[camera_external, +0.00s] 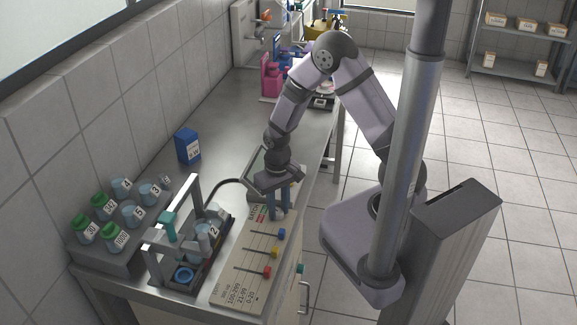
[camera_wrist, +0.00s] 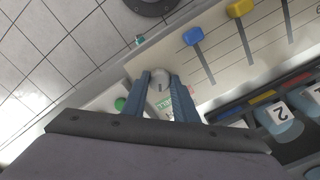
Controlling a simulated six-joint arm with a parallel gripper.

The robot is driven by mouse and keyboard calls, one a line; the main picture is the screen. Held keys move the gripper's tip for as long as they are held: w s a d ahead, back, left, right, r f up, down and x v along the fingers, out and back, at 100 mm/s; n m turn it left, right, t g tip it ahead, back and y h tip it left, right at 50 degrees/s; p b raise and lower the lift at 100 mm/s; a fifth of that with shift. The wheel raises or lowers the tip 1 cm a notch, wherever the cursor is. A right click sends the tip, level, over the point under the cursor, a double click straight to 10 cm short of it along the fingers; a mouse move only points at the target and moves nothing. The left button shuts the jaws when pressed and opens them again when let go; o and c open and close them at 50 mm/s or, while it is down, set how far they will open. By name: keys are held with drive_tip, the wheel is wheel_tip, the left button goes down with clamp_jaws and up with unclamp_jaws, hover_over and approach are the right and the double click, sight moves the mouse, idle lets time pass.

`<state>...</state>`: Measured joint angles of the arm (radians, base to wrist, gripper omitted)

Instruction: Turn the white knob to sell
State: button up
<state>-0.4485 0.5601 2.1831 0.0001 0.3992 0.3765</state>
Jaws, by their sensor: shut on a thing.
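The white knob (camera_wrist: 160,77) sits on the cream control panel (camera_external: 236,285), near the panel's far end. In the wrist view, my gripper (camera_wrist: 160,82) has its two blue fingers on either side of the knob, shut on it. In the external view, my gripper (camera_external: 279,214) points down at the panel and its fingers hide most of the knob.
Blue (camera_external: 281,233), yellow (camera_external: 275,251) and red (camera_external: 267,271) slider handles stand on the panel close by. A dark rack (camera_external: 165,283) with a numbered beaker stands left of the panel. Green-capped jars (camera_external: 103,205) and a blue box (camera_external: 188,147) are farther left.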

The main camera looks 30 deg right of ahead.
sight(278, 212)
drive_tip(key=shift+m, duration=0.9)
drive_tip(key=o, duration=1.1)
drive_tip(key=shift+c, duration=0.2)
drive_tip(key=shift+r, duration=0.15)
drive_tip(key=shift+r+b, duration=0.8)
drive_tip(key=shift+r, duration=2.8)
